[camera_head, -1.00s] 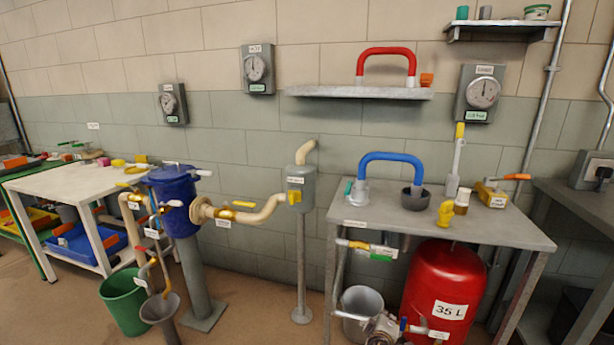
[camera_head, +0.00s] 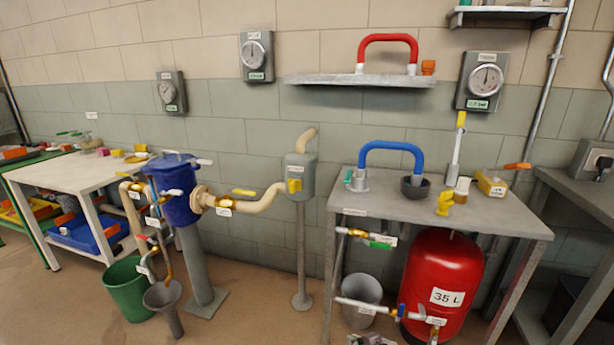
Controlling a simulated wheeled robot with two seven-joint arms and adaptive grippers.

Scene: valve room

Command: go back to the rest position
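Only a small grey sliver shows at the bottom edge, below the grey bucket; it seems to be the tip of my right gripper (camera_head: 372,340). Its fingers are mostly cut off, so I cannot tell if they are open or shut. It appears apart from the pipe with blue-handled valves (camera_head: 388,309) above it. My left gripper is not in view.
A grey bench (camera_head: 470,222) stands at right, with a red 35 L tank (camera_head: 440,270) and a grey bucket (camera_head: 361,292) below. A blue vessel (camera_head: 176,205), green bucket (camera_head: 127,288) and funnel (camera_head: 163,298) stand left.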

